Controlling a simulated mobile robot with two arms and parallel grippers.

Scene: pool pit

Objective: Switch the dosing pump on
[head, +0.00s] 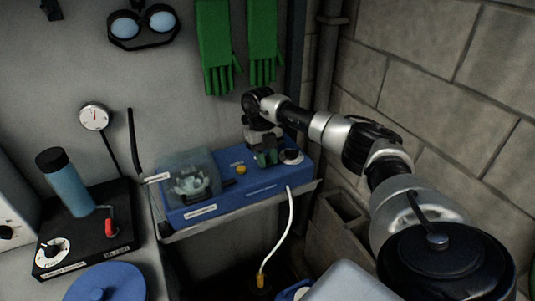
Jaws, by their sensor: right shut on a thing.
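The dosing pump (215,205) is a blue box on a shelf in the middle of the head view. A clear cover (188,178) sits over its left part, with a yellow button (241,169) near its middle. A round dial with a dark knob (291,156) is at its right end. My right gripper (266,160) reaches down to the pump's face, between the yellow button and the dial. It is shut on a small part there, which the fingers hide. I cannot tell the position of any switch. My left gripper is not in view.
A black unit with a blue cylinder (67,185) and a red lever (110,228) stands at left, below a gauge (94,117). A white tube (283,235) hangs from the pump. Green gloves (215,50) hang above. A block wall (440,70) closes the right side.

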